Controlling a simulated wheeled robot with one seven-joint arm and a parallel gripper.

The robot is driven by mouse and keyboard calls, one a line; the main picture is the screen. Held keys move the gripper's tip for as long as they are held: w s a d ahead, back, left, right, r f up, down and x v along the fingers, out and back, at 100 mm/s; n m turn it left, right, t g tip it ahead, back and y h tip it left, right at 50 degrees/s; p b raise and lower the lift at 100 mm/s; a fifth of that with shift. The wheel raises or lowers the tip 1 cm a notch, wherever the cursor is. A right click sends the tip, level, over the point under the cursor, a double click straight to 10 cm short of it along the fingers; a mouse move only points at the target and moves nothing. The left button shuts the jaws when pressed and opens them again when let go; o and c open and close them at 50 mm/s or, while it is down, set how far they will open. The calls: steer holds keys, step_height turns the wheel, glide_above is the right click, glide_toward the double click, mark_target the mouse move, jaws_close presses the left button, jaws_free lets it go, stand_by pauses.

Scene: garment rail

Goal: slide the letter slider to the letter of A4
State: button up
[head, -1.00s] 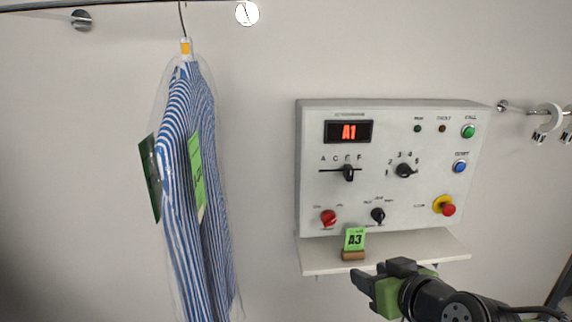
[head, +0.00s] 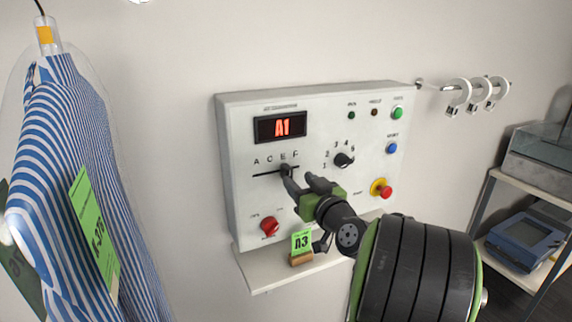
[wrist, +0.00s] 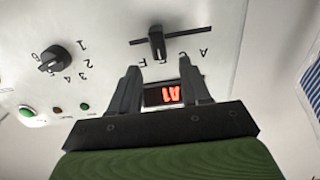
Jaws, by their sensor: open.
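The letter slider is a dark knob (wrist: 157,42) on a horizontal slot of the white control panel (head: 235,150). It stands right of the slot's middle in the head view, near the letter E; the marks there run A, C, E, F from left to right. The red display (head: 280,127) reads A1. My gripper (head: 297,178) is open in front of the slider and partly hides it in the head view. In the wrist view the two fingers (wrist: 160,68) point at the knob, which shows between and beyond their tips. I cannot tell whether they touch it.
A green card (head: 301,242) reading A3 stands on the shelf (head: 262,275) below the panel. A number dial (head: 343,160) and a red knob (head: 269,226) are close to my gripper. A bagged striped shirt (head: 70,140) hangs at left; a rack (head: 556,190) stands at right.

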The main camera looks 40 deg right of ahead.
mark_target(290, 172)
steer(key=p+x, duration=0.1)
steer(key=x, duration=0.6)
steer(key=shift+s, duration=0.1)
steer(key=shift+c, duration=0.5)
jaws_close()
